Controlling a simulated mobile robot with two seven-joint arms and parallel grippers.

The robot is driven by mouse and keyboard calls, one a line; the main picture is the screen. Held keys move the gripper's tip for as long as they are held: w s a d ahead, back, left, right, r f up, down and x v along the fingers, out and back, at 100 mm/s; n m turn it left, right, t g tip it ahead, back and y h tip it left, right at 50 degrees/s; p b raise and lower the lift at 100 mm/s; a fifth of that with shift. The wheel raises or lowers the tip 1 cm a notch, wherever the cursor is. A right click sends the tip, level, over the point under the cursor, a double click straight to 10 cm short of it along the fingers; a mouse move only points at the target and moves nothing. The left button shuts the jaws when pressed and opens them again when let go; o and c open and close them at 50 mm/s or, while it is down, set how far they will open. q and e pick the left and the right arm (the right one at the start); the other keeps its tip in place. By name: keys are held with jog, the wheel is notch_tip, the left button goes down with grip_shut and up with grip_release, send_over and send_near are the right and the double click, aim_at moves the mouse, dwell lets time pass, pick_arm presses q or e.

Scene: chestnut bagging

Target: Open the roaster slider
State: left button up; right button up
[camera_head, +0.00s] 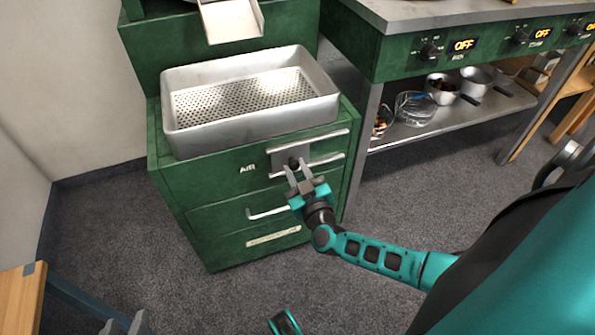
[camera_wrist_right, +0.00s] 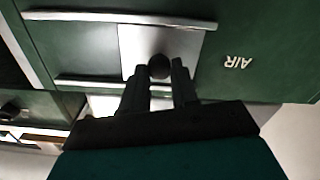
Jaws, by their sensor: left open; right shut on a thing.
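The roaster slider is a grey metal plate (camera_head: 280,160) with a dark round knob (camera_head: 293,163), on the front of the green roaster base (camera_head: 215,185). It sits at the left end of two horizontal rails, beside the word AIR. In the right wrist view the plate (camera_wrist_right: 190,45) appears inverted, with its knob (camera_wrist_right: 159,66) between the fingertips. My right gripper (camera_head: 300,174) is shut on the knob; the wrist view also shows its dark fingers (camera_wrist_right: 159,80). My left gripper (camera_head: 122,326) is open at the bottom left edge, partly cut off and far from the slider.
A perforated metal tray (camera_head: 250,120) sits on top of the base, under a chute (camera_head: 232,20). A white handle (camera_head: 267,213) is below the slider. A steel counter with a lower shelf (camera_head: 430,128) holding pots stands right. A wooden table (camera_head: 18,300) is at the left.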

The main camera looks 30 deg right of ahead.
grip_shut()
jog(key=d, duration=0.2)
jog(key=s+d, duration=0.1)
jog(key=d, duration=0.2)
jog(key=s+d+p, duration=0.1)
jog(key=d, duration=0.1)
jog(key=shift+d, duration=0.75)
jog(key=o, duration=0.6)
grip_release()
jog(key=shift+s, duration=0.1)
